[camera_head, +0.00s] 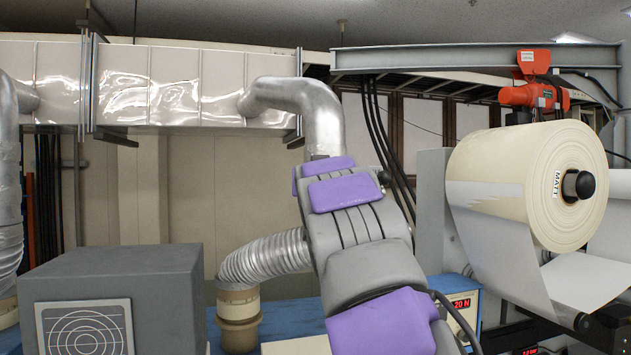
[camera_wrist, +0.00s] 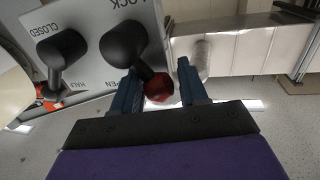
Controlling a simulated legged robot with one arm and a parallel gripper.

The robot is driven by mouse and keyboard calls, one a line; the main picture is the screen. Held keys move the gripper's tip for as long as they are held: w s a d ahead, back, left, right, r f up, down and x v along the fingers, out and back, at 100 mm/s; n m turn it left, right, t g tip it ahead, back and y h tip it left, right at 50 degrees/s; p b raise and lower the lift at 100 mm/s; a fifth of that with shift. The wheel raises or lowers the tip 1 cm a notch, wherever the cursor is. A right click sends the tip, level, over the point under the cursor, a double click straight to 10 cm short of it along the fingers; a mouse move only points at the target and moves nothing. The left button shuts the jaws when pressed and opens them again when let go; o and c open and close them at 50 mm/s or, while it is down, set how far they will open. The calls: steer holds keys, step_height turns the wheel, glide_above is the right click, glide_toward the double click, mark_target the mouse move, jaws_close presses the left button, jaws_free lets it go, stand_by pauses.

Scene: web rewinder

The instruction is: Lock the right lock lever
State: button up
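In the wrist view, a light panel (camera_wrist: 82,18) carries two black levers and printing that includes "LOCK", "CLOSED" and "HALF". The lever by "LOCK" (camera_wrist: 124,45) has a thick black hub and a short arm angled down to the right, ending in a red knob (camera_wrist: 158,88). My gripper (camera_wrist: 160,82) is open, with its blue fingers apart. The red knob appears in the gap between them, nearer the left finger; I cannot tell whether they touch. The head view shows my purple and grey arm, but the fingers and levers do not show there.
The other black lever (camera_wrist: 62,50) is close on the left, by "CLOSED". In the head view, a large paper roll (camera_head: 530,185) stands at right under a red hoist (camera_head: 535,95). A grey box (camera_head: 115,290) stands lower left; a silver duct (camera_head: 265,258) runs behind my arm.

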steer(key=shift+d, duration=0.1)
steer(key=c, duration=0.7)
steer(key=shift+f, duration=0.2)
steer(key=shift+a+f+n+b, duration=0.35)
steer(key=shift+f+n+b, duration=0.1)
steer(key=shift+n+b, duration=0.6)
steer(key=shift+a+f+n+t+b, duration=0.25)
steer(key=shift+a+n+t+b, duration=0.05)
steer(key=shift+n+b, duration=0.5)
steer(key=shift+o, duration=0.2)
steer(key=n+b, duration=0.1)
steer(key=f+n+b, duration=0.1)
steer(key=n, duration=0.1)
steer(key=shift+a+y, duration=0.3)
steer(key=n+b, duration=0.1)
steer(key=f+n+b, duration=0.1)
steer(key=n+b, duration=0.1)
steer(key=n, duration=0.1)
steer(key=shift+s+a+f+t+y, duration=0.15)
steer(key=shift+a+t+y, duration=0.15)
steer(key=shift+t, duration=0.1)
steer(key=n, duration=0.1)
steer(key=n+b, duration=0.1)
steer(key=n, duration=0.1)
steer(key=shift+f+y, duration=0.4)
steer(key=shift+f+n, duration=0.3)
steer(key=shift+n, duration=0.45)
